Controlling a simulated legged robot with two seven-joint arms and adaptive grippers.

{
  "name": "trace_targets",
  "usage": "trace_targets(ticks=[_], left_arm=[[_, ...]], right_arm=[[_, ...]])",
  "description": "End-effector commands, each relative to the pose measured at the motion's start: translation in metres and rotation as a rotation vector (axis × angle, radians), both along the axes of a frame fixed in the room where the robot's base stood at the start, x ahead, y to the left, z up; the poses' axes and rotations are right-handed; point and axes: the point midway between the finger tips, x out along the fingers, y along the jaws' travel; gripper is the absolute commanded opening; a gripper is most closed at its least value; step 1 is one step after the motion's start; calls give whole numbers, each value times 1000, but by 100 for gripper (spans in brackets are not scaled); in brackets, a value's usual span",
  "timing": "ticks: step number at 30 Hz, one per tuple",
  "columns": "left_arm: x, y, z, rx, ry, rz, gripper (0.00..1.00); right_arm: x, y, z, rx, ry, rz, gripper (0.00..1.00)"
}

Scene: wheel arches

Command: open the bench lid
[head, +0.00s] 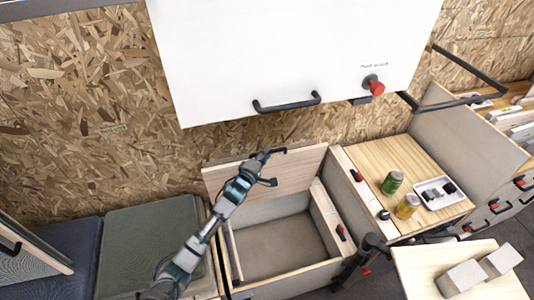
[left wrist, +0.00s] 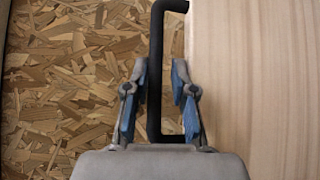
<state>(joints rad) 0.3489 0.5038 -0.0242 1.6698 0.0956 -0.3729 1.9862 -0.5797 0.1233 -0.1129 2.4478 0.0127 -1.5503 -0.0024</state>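The bench lid (head: 302,167) is a pale wooden panel standing raised at the back of the open bench box (head: 285,243), near the chipboard wall. Its black handle (head: 278,151) is at the lid's upper edge, partly hidden by my gripper. In the left wrist view the handle (left wrist: 155,75) runs between my fingers, beside the pale lid (left wrist: 255,90). My left gripper (head: 262,163) is at the handle; in the wrist view its fingers (left wrist: 160,100) are apart on either side of the bar, with visible gaps. My right gripper is not seen.
A white cabinet front (head: 290,50) with a black handle hangs above. Right of the box, a wooden top holds a green can (head: 392,182), a yellow can (head: 407,206) and a white tray (head: 459,204). A dark green cushion (head: 150,245) lies left.

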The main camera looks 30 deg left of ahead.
Motion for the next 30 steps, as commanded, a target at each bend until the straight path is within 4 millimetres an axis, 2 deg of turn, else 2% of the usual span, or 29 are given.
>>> trace_targets(ticks=[4,12,13,15,23,26,30], left_arm=[[10,0,0,1,-1,0,25],[11,4,-1,-4,-1,0,25],[11,5,-1,-5,-1,0,20],[11,5,-2,-5,0,0,2],[11,6,-3,-2,3,4,0],[6,-2,-6,4,-6,1,0],[-12,-23,-13,43,-43,-1,0]], right_arm=[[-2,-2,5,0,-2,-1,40],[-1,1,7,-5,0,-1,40],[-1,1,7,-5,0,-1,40],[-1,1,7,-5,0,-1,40],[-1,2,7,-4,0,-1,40],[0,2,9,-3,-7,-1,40],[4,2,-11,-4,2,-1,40]])
